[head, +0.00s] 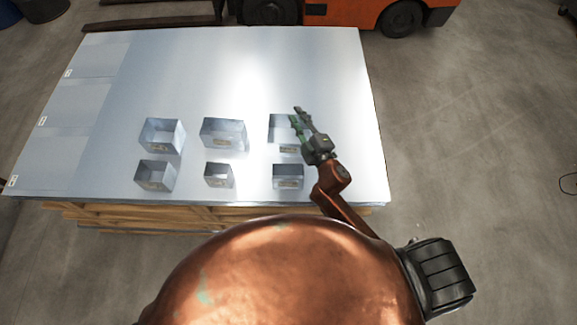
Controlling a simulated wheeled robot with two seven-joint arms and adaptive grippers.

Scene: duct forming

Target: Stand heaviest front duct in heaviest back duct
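Several open-topped sheet-metal ducts stand in two rows on a metal-topped table. The back row has a left duct (178,138), a middle duct (223,126) and a right duct (276,133). The front row has a left duct (142,179), a middle duct (219,184) and a right duct (287,184). Small tan labels show on ducts, too small to read. My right gripper (296,118) is over the right side of the back right duct and hides part of it. I cannot tell its finger gap or whether it touches. My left gripper is out of view.
The sheet-metal table top (330,70) is clear behind the ducts and at the far right. Small tags lie along its left edge. An orange forklift (350,12) stands behind the table, and dark bins (42,8) stand at the back left.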

